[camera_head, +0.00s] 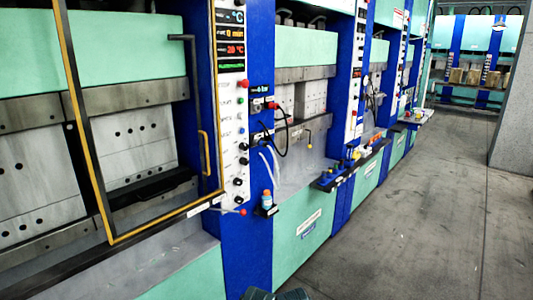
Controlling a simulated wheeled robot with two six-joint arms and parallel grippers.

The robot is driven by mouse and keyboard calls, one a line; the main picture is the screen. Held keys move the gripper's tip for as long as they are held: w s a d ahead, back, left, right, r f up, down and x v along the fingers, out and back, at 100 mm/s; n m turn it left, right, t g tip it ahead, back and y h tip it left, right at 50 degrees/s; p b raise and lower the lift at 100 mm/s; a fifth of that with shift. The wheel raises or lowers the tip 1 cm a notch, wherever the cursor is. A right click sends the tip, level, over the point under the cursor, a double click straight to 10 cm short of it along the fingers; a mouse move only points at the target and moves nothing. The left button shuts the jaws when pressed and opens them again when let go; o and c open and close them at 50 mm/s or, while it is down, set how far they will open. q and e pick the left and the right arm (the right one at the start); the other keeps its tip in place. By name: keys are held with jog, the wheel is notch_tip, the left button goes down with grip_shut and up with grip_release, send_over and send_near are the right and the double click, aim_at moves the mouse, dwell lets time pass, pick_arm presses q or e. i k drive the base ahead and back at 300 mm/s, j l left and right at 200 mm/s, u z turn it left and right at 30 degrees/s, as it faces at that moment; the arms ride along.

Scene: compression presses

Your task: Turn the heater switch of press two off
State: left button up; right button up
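The nearest press has a white control strip (241,150) on its blue column, facing me at mid-picture. More presses stand farther along the row with similar strips (356,95). I cannot tell which press is number two or which switch is the heater's. Neither gripper can be made out; a dark part, probably mine, shows at the bottom edge.
A yellow-edged door frame (160,231) stands at the left before the nearest press. An orange-topped bottle (267,200) sits by the blue column. A small tool shelf (350,168) juts out farther along. The grey floor (420,220) at the right is clear.

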aim_at(244, 161)
jog(key=i+l, duration=0.55)
jog(key=i, duration=0.3)
jog(key=i+l, duration=0.3)
jog(key=i+z, duration=0.05)
jog(key=i, duration=0.05)
